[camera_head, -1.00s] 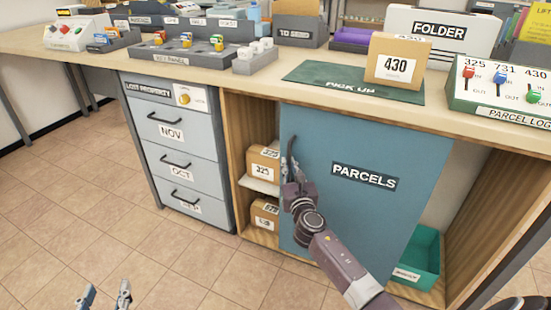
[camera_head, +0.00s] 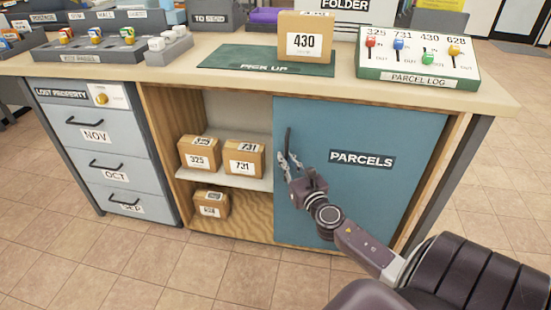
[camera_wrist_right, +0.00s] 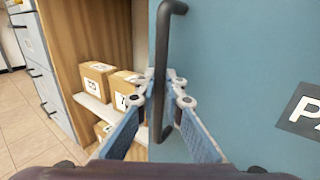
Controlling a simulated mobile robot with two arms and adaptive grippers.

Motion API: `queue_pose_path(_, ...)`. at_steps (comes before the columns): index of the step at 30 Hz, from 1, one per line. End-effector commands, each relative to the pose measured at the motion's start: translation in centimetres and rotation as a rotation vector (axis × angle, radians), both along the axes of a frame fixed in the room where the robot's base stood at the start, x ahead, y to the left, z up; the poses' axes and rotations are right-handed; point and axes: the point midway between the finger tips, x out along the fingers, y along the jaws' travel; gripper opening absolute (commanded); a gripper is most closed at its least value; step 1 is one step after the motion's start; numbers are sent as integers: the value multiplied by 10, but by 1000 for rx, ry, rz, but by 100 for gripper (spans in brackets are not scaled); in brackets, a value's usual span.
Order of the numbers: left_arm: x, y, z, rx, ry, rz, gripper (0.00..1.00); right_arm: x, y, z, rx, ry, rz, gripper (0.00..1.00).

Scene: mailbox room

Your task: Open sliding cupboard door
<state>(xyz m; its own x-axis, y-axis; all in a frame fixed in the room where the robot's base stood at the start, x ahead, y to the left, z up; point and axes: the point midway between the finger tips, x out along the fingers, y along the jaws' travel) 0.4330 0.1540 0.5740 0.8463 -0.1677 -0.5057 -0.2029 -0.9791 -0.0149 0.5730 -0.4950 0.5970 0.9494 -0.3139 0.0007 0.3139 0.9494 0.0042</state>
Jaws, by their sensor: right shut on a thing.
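The blue sliding door (camera_head: 400,195) labelled PARCELS covers the right part of the cupboard; the left part stands open. Its dark vertical handle (camera_head: 288,143) is near the door's left edge. My right gripper (camera_head: 287,165) is at the handle. In the right wrist view the handle (camera_wrist_right: 163,70) runs between the fingers of the right gripper (camera_wrist_right: 160,95), which are shut on it. The fingertips partly hide the handle. My left gripper is not in view.
Parcels 325 (camera_head: 199,155) and 731 (camera_head: 243,159) stand on the inner shelf, with another parcel (camera_head: 211,204) below. Drawers (camera_head: 95,150) are at the left. Parcel 430 (camera_head: 305,40) and the parcel log (camera_head: 417,60) are on the counter. Floor in front is clear.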

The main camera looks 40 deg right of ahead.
Motion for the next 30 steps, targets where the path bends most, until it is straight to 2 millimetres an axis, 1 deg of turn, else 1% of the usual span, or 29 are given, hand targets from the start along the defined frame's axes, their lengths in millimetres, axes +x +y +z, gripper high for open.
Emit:
queue_pose_path(4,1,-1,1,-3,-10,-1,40,-4,-2,-3,2,3,2,0)
queue_pose_path(14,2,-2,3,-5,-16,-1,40,-5,-2,-3,3,4,2,0)
queue_pose_path(15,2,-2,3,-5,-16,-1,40,-5,-2,-3,3,4,2,10)
queue_pose_path(17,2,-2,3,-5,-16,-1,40,-5,-2,-3,3,4,2,16)
queue_pose_path(26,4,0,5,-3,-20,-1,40,-6,-2,-1,2,2,1,16)
queue_pose_path(30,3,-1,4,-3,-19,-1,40,-16,1,-2,2,3,1,16)
